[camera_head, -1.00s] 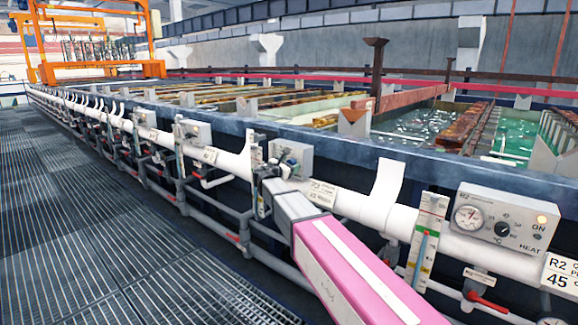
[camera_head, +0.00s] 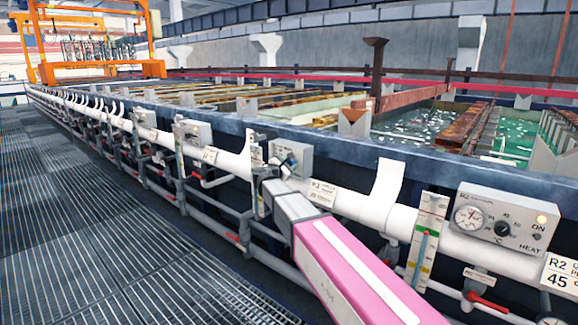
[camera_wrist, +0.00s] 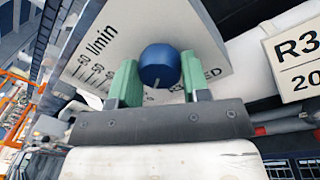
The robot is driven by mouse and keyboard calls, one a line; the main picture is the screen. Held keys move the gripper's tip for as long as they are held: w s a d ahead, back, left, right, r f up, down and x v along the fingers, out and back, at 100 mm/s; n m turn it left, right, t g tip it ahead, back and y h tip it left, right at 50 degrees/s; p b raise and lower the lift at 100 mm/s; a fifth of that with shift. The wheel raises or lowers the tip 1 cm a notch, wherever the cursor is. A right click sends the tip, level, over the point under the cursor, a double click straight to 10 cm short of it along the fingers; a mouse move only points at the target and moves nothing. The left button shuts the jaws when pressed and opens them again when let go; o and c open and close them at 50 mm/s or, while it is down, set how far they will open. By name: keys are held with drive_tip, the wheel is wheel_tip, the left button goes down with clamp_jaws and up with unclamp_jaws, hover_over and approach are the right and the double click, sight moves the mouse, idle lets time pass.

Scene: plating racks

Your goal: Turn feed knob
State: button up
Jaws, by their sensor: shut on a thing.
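The feed knob (camera_wrist: 159,68) is a round blue knob with a pale pointer line at its lower edge. It sits on a pale plate (camera_wrist: 110,38) printed with an l/min scale and a partly covered word ending in "ED". My gripper (camera_wrist: 158,82) is shut on the knob, one green finger pad at each side of it. In the head view my gripper (camera_head: 266,180) reaches the pipe-side fittings beyond my pink arm. The knob cannot be made out there.
An R3 label (camera_wrist: 302,55) is right of the plate. A white pipe (camera_head: 345,203) runs along the tank row, with a heater box (camera_head: 503,215) and a flow gauge (camera_head: 427,243) to the right. Red-handled valves (camera_head: 487,302) sit below. The grated walkway (camera_head: 90,230) is clear.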

drive_tip(key=m, duration=0.5)
drive_tip(key=shift+m+h, duration=0.3)
drive_tip(key=shift+m, duration=0.1)
drive_tip(key=m, duration=0.6)
drive_tip(key=shift+f+h, duration=0.2)
drive_tip(key=shift+h, duration=0.1)
drive_tip(key=shift+m, duration=0.3)
drive_tip(key=o, duration=0.9)
drive_tip(key=shift+s, duration=0.1)
drive_tip(key=v, duration=1)
drive_tip(key=shift+s+a, duration=0.25)
